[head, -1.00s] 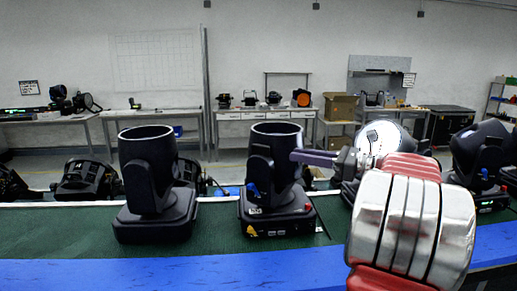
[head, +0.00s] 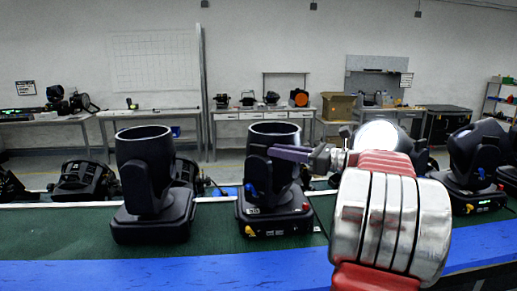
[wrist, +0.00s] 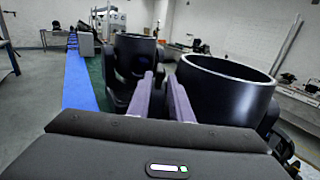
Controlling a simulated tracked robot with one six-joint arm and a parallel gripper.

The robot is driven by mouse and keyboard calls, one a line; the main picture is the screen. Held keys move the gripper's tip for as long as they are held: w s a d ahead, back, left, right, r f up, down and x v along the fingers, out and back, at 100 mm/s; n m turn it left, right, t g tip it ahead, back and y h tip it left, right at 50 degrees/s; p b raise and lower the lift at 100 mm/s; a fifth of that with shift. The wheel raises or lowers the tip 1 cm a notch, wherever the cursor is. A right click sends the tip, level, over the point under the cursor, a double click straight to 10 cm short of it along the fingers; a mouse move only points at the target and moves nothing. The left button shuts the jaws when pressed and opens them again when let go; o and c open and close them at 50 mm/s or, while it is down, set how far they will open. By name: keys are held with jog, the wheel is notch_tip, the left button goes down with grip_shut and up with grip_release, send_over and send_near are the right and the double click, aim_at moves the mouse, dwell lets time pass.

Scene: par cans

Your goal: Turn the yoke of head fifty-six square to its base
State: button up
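Black moving heads stand on a green-topped bench. The middle head (head: 275,138) has an open-topped barrel, and its yoke arm (head: 257,172) faces me; its base (head: 275,220) carries a small label I cannot read. A similar head (head: 145,150) stands to its left. I cannot tell which is head fifty-six. My gripper (head: 282,152) has its purple fingers in front of the middle head's barrel, by the top of the yoke. In the wrist view the fingers (wrist: 164,80) are slightly parted, with nothing seen held between them. A large barrel (wrist: 228,88) is close on their right.
More heads stand to the right (head: 476,160), partly behind my arm. Other black fixtures (head: 85,181) lie behind the bench. A blue strip (head: 200,270) runs along its front edge. Green surface is clear between the left and middle heads.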

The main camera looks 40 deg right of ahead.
aim_at(258, 145)
jog(key=x, duration=0.7)
jog(key=shift+w+a, duration=0.1)
jog(key=shift+w, duration=0.1)
jog(key=shift+c, duration=0.5)
grip_shut()
